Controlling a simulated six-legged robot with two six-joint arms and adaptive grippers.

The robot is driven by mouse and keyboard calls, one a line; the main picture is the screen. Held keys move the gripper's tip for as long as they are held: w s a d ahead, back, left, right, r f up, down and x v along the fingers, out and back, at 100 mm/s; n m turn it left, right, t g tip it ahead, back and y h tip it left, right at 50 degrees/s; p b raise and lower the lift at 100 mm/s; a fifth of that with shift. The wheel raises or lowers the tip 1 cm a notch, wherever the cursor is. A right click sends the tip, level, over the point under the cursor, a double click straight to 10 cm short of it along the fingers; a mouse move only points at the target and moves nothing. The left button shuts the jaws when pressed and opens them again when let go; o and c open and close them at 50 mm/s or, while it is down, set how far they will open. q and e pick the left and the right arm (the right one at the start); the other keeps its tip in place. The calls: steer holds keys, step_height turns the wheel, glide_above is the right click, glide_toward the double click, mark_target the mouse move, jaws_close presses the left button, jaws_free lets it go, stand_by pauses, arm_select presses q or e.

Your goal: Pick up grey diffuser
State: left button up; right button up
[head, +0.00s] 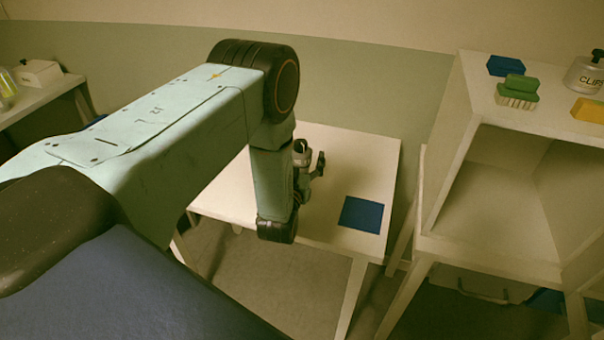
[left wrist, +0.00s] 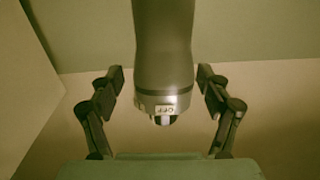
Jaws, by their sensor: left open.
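The grey diffuser (left wrist: 163,45) fills the top middle of the left wrist view, appearing upside down, with a dark grey body, a silver collar bearing a small label, and a pale tip. My left gripper (left wrist: 160,78) is open, with one finger on each side of the diffuser and a visible gap to each. In the head view my left gripper (head: 308,172) is over the white table (head: 368,160), and my arm partly hides it. I cannot clearly tell the diffuser from the gripper there. My right gripper is not in view.
A blue mat (head: 362,214) lies at the table's front right. A white shelf unit (head: 500,190) stands at right, bearing a blue block (head: 506,66), a green brush (head: 517,90), a yellow block (head: 588,110) and a grey canister (head: 585,76). Another table (head: 40,98) stands at far left.

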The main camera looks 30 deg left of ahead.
arm_select(q)
steer(key=shift+a+f, duration=0.2)
steer(key=shift+a, duration=0.15)
steer(key=shift+c, duration=1.2)
steer(key=shift+s+d+r, duration=0.1)
steer(key=shift+d+r, duration=0.1)
steer(key=shift+d, duration=0.15)
steer(key=c, duration=0.4)
steer(key=shift+a+f, duration=0.15)
steer(key=shift+a, duration=0.1)
steer(key=c, duration=0.6)
steer(key=shift+d, duration=0.15)
jaws_close()
